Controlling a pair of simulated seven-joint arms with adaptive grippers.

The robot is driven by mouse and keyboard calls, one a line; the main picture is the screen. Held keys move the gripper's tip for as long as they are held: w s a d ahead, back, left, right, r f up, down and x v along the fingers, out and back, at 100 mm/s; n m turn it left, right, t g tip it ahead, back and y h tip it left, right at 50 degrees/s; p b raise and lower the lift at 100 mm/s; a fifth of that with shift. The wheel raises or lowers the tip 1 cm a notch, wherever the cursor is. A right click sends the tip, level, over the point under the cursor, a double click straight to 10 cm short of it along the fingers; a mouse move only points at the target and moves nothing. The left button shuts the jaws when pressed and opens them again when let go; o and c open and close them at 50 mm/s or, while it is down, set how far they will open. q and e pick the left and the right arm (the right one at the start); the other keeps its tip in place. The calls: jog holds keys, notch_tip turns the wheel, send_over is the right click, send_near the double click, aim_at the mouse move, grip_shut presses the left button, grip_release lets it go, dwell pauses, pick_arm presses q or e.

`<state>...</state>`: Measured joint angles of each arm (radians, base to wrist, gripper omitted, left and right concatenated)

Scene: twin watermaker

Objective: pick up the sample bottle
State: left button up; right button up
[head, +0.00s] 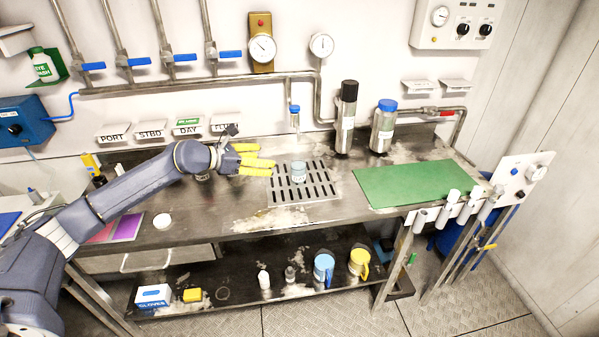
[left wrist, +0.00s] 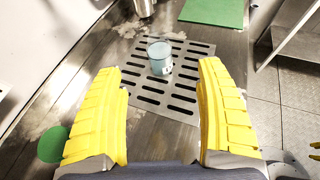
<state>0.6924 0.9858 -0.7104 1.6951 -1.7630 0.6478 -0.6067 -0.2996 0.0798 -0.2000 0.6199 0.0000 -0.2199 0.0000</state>
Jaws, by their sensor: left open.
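The sample bottle (head: 298,171) is a small, pale blue-grey container with a light label. It stands upright on the slotted drain grate (head: 325,194) in the bench top. It also shows in the left wrist view (left wrist: 160,57), beyond the fingertips and roughly between them. My left gripper (head: 272,160) has yellow fingers and is open and empty, just left of the bottle and apart from it. The fingers spread wide in the left wrist view (left wrist: 158,75). My right gripper is in neither view.
A tap (head: 295,115) hangs from the wall behind the grate. A black-topped cylinder (head: 346,118) and a blue-capped bottle (head: 383,127) stand at the back right. A green mat (head: 415,184) lies to the right.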

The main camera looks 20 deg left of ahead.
pick_arm(q)
send_near(302, 159)
jog(key=x, duration=0.3)
jog(key=shift+x, duration=2.65)
jog(key=shift+o, duration=0.2)
jog(key=shift+s, duration=0.1)
grip_shut()
